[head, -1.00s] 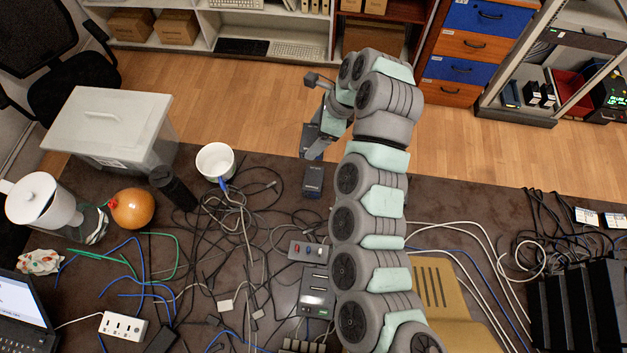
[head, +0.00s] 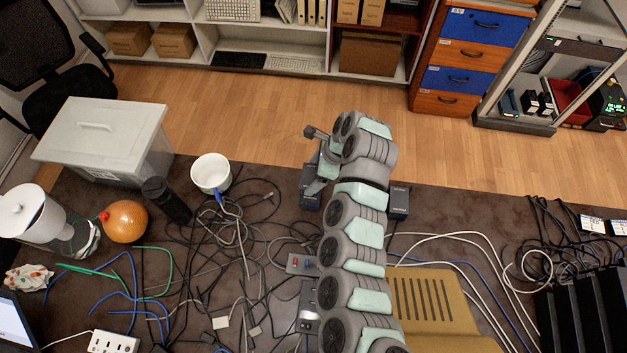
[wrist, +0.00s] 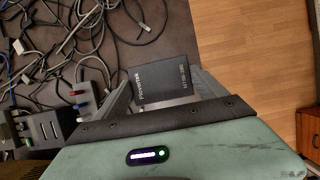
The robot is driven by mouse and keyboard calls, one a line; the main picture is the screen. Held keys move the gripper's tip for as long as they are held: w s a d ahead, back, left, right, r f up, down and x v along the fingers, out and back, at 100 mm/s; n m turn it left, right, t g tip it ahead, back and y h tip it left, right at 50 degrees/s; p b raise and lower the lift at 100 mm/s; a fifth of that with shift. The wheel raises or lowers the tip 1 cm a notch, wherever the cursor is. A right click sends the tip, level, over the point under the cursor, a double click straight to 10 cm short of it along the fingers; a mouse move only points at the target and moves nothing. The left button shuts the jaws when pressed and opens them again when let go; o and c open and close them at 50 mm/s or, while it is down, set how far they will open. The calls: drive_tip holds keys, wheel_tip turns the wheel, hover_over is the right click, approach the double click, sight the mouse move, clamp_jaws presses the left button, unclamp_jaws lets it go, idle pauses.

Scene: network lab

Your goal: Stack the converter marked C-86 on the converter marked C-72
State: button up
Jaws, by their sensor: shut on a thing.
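My gripper (head: 318,185) is over the back edge of the desk, pointing down, shut on a dark converter. Another dark converter (head: 399,203) lies on the desk right of my arm. I cannot read C-86 or C-72 on any of them.
Tangled cables (head: 235,250) cover the desk to the left, with a white cup (head: 211,174) and a black bottle (head: 165,199). A small switch box (head: 300,263) lies nearer me. A tan slotted panel (head: 425,300) lies on the right.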

drive_tip(key=shift+f, duration=2.15)
drive_tip(key=o, duration=1.6)
drive_tip(key=shift+f, duration=0.1)
